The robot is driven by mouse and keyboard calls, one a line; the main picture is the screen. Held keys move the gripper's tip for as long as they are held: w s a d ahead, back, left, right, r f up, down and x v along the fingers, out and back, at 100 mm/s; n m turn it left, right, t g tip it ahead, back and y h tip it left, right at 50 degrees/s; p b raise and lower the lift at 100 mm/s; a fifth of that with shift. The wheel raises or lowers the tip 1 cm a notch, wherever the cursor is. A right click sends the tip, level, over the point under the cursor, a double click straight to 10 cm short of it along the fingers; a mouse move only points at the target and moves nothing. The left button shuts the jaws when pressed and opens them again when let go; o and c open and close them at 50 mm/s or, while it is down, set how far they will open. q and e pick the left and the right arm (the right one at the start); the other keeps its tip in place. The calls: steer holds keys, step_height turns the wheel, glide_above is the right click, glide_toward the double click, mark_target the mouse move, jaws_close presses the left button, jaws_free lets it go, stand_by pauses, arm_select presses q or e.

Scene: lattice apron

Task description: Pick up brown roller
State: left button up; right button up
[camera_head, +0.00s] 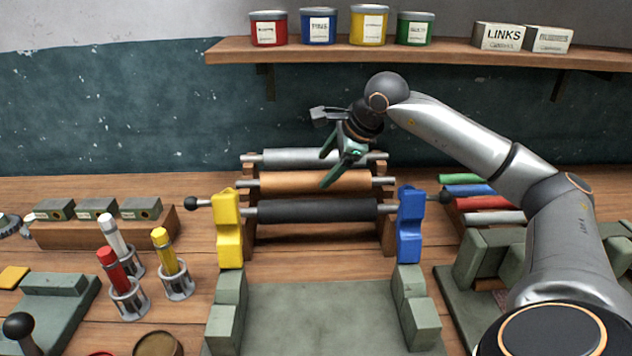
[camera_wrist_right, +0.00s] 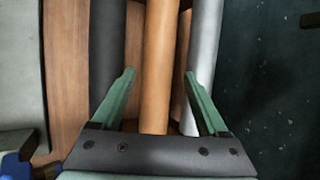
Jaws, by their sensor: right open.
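The brown roller (camera_head: 290,182) lies level in a wooden rack, between a grey roller (camera_head: 300,157) behind it and a black roller (camera_head: 310,210) in front. My right gripper (camera_head: 335,170) is over the right part of the brown roller, pointing down. In the right wrist view the brown roller (camera_wrist_right: 158,70) runs between the two green fingers of the open gripper (camera_wrist_right: 160,100). The fingers stand apart from it on either side, one near the black roller (camera_wrist_right: 106,50) and one near the grey roller (camera_wrist_right: 203,45). The jaws hold nothing. My left gripper is not in view.
A yellow block (camera_head: 229,228) and a blue block (camera_head: 410,225) stand at the rack's front corners. A shelf (camera_head: 450,58) with cans and boxes is above the rack. Red and yellow cylinders in holders stand left. A green-grey fixture (camera_head: 325,315) lies in front.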

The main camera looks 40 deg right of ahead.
mark_target(320, 176)
steer(key=x, duration=0.5)
steer(key=shift+d+f+p, duration=0.1)
steer(key=shift+f+p, duration=0.25)
steer(key=shift+f, duration=0.15)
steer(key=shift+s, duration=0.1)
jaws_close()
steer(key=shift+r, duration=0.2)
stand_by(0.3)
